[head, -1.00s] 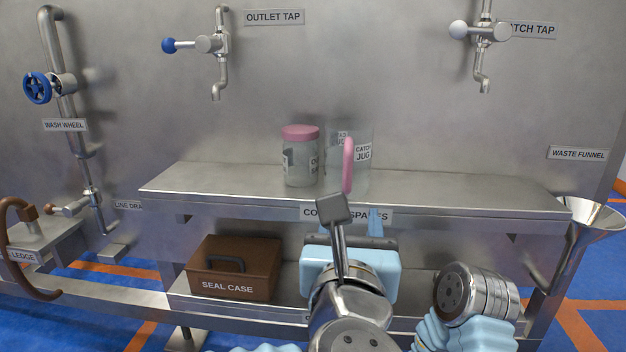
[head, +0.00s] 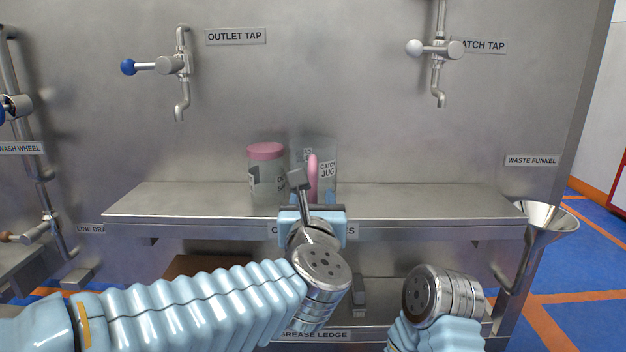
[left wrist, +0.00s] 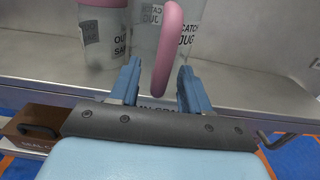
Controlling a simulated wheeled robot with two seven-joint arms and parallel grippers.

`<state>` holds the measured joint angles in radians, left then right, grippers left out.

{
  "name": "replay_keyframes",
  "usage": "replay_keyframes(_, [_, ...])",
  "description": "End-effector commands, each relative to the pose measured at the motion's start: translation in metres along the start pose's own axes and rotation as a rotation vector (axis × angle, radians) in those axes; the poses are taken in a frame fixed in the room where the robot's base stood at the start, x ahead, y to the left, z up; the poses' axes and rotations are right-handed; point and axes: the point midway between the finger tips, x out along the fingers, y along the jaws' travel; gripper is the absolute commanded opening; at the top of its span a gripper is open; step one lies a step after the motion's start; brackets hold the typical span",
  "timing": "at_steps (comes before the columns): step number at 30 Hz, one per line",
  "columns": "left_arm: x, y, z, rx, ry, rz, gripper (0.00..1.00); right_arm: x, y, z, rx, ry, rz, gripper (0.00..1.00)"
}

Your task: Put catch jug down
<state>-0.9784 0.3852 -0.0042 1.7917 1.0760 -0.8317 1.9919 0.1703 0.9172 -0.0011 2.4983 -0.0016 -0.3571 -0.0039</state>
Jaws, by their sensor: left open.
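The catch jug (head: 327,183) is a clear, labelled jug with a pink handle, standing upright on the steel shelf (head: 420,203). My left gripper (head: 316,208) is open at the shelf's front edge, in front of the jug. In the left wrist view its two blue fingers (left wrist: 160,76) stand apart, one on each side of the lower part of the pink handle (left wrist: 164,48). A metal bar of my left wrist hides part of the jug in the head view. My right gripper is out of view.
A clear jar with a pink lid (head: 267,178) stands close on the jug's left. The shelf's right part is free. The outlet tap (head: 180,70) and catch tap (head: 438,55) hang above, and the waste funnel (head: 546,222) is at the right. A brown seal case (left wrist: 35,130) is below.

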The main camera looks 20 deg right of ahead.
Motion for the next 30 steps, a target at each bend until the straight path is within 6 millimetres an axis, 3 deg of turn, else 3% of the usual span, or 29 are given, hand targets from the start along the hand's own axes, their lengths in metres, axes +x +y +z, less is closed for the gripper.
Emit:
replay_keyframes(5, [0.0, 0.0, 0.0, 0.0, 0.0, 0.0, 0.47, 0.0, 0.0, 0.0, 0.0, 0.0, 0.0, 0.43])
replay_keyframes(14, [0.0, 0.0, 0.0, 0.0, 0.0, 0.001, 0.01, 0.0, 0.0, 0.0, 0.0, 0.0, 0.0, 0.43])
replay_keyframes(25, [0.0, 0.0, 0.002, -0.001, -0.001, 0.001, 0.0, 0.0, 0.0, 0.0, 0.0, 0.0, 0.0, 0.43])
replay_keyframes(30, [0.0, 0.001, 0.023, -0.002, -0.003, 0.003, 0.0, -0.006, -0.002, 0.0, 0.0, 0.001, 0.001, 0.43])
